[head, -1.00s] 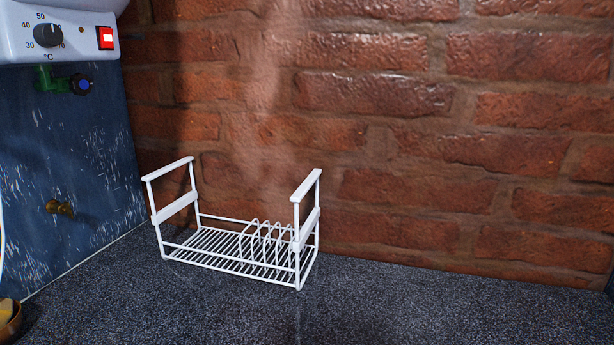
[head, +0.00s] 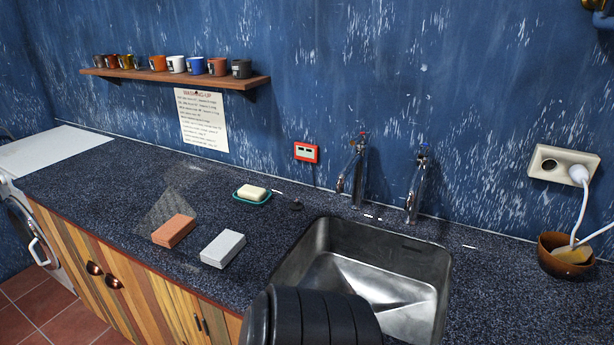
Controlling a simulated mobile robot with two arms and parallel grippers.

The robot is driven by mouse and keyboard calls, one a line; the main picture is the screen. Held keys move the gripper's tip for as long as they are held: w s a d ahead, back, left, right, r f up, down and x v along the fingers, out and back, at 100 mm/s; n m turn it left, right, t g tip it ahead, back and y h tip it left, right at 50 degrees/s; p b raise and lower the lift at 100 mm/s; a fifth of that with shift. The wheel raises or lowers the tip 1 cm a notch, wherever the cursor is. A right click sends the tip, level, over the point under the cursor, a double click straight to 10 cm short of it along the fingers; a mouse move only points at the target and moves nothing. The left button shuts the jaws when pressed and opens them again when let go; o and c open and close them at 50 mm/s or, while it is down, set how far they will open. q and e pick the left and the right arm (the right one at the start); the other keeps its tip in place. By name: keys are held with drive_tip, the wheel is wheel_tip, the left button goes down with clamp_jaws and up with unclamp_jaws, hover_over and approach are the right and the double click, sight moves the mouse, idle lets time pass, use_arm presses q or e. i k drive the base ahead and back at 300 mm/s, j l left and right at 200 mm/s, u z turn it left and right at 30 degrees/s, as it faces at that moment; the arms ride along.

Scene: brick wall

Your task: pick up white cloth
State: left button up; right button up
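A white, block-shaped item (head: 223,248), which may be the folded white cloth, lies flat on the dark speckled counter (head: 110,190), left of the sink. An orange block (head: 174,230) lies just to its left, with a small gap between them. Neither of my grippers shows in the head view. A black ribbed part at the bottom centre, in front of the sink, looks like part of my own arm. It hides part of the sink's near edge.
The metal sink (head: 375,265) has two taps (head: 353,175) behind it. A soap (head: 252,191) sits on a teal dish (head: 240,198). A see-through greyish patch (head: 170,203) lies behind the orange block. A brown bowl (head: 562,262) stands at right. A mug shelf (head: 175,78) hangs above.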

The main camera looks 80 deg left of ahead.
sight(217, 255)
drive_tip(key=u, duration=3.25)
